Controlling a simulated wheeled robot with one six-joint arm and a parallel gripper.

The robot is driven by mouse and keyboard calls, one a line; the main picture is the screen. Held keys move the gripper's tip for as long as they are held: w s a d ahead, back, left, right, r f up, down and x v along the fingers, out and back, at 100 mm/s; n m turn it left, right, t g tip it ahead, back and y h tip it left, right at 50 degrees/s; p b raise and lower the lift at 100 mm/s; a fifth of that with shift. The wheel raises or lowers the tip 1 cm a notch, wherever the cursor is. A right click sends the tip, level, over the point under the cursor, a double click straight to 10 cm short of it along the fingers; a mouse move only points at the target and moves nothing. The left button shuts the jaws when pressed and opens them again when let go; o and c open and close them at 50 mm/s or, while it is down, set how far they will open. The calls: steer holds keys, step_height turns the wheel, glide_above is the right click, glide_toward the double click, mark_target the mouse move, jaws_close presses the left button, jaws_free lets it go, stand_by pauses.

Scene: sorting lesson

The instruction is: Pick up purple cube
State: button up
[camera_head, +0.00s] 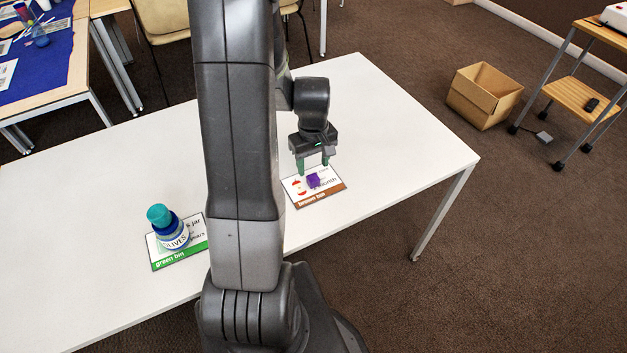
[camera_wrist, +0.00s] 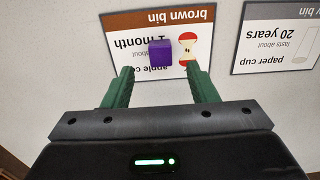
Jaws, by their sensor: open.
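The small purple cube (camera_head: 313,180) lies on the brown bin card (camera_head: 325,199) on the white table. In the wrist view the purple cube (camera_wrist: 160,53) lies ahead of and between the lines of my two green fingers, on the brown bin card (camera_wrist: 124,19) beside its apple core picture. My gripper (camera_head: 313,168) is open and empty, pointing down just behind the cube in the head view. In the wrist view my gripper (camera_wrist: 157,75) shows its fingers spread wider than the cube, with clear gaps on both sides. I see no contact with the cube.
A jar labelled olives with a teal top (camera_head: 170,228) stands on the green bin card (camera_head: 181,258) at left. Another card about a paper cup (camera_wrist: 277,68) lies right of the brown card. The white table (camera_head: 400,135) is bare at right. A cardboard box (camera_head: 483,97) is on the floor.

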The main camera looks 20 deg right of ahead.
mark_target(314, 178)
steer(key=f, duration=0.3)
steer(key=shift+s+f, duration=0.3)
steer(key=shift+f, duration=0.85)
steer(key=c, duration=1)
steer(key=shift+c, duration=0.2)
